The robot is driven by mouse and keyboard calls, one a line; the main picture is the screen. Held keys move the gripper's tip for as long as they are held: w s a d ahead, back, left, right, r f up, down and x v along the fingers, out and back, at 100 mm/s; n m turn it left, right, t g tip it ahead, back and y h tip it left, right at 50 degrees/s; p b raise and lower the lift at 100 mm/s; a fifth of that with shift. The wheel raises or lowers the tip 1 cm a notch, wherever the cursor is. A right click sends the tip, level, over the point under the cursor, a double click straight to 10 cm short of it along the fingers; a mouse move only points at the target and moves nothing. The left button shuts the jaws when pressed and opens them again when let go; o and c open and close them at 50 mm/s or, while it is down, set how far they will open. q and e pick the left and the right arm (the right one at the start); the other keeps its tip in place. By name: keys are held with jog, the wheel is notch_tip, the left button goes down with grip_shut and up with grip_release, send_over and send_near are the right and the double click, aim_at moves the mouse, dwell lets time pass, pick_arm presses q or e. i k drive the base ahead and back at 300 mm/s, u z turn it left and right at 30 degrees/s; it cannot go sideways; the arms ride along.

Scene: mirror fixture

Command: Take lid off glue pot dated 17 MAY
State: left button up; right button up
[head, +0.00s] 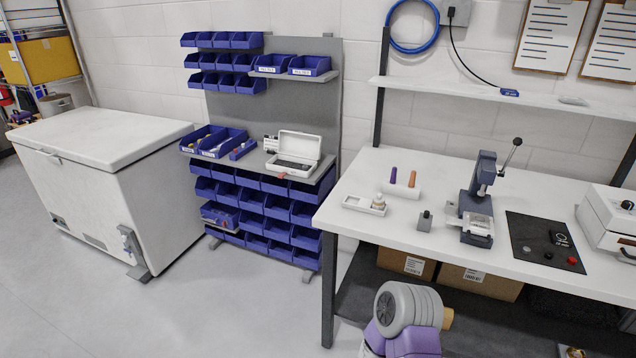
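A small pot (378,202) with a pale top stands at the right end of a white tray (352,201) on the white workbench, near its left end. It may be a glue pot, but it is too small to tell, and I cannot read any date. No other pot is clear to me. Neither of my grippers is in view. A grey and purple arm link, mine, shows at the bottom below the bench edge.
The workbench (450,255) also holds a stand with two coloured handles (402,190), a lever press (480,195), a black mat (520,228) and a white machine (610,222). A blue-bin rack (325,85) and chest freezer (95,140) stand left. The floor between is clear.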

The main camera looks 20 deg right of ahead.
aim_at(379, 197)
jog(key=z, duration=0.1)
jog(key=i, duration=1.1)
jog(key=z, duration=0.6)
